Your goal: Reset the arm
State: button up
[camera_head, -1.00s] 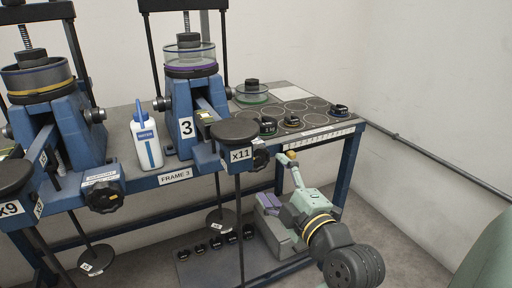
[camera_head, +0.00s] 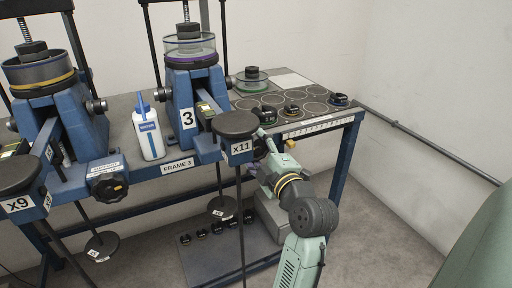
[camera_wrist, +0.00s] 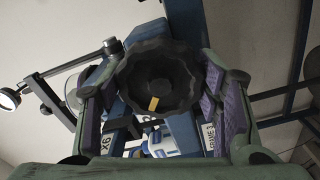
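Frame 3 (camera_head: 188,100) is a blue lever press with a black round pad marked x11 (camera_head: 237,125) at the front end of its arm. A dark knob (camera_head: 261,147) sits just right of that pad. In the wrist view a black scalloped knob (camera_wrist: 158,78) with a yellow mark is between my gripper's two purple-lined fingers. My gripper (camera_head: 268,158) is at the knob by the x11 pad, beyond the table's front edge. In the wrist view my gripper (camera_wrist: 160,108) is open, one finger on each side of the knob. Whether either finger touches it I cannot tell.
Another press, with an x9 pad (camera_head: 20,200) and its own knob (camera_head: 107,185), stands at left. A white-and-blue bottle (camera_head: 148,130) stands between the presses. Black weights (camera_head: 291,110) sit on the table's right side. A rod hangs below the x11 pad. More weights (camera_head: 218,228) lie below.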

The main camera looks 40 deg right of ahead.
jog(key=c, duration=1.1)
jog(key=shift+w, duration=0.15)
jog(key=n+b, duration=0.1)
jog(key=n, duration=0.1)
jog(key=shift+n, duration=0.4)
jog(key=shift+f+n+b, duration=0.2)
jog(key=shift+n+b, duration=0.2)
jog(key=shift+b, duration=0.25)
jog(key=shift+n+b, duration=0.6)
jog(key=shift+b, duration=0.45)
jog(key=o, duration=1.6)
jog(key=shift+w+r, duration=0.1)
jog(key=shift+r, duration=0.15)
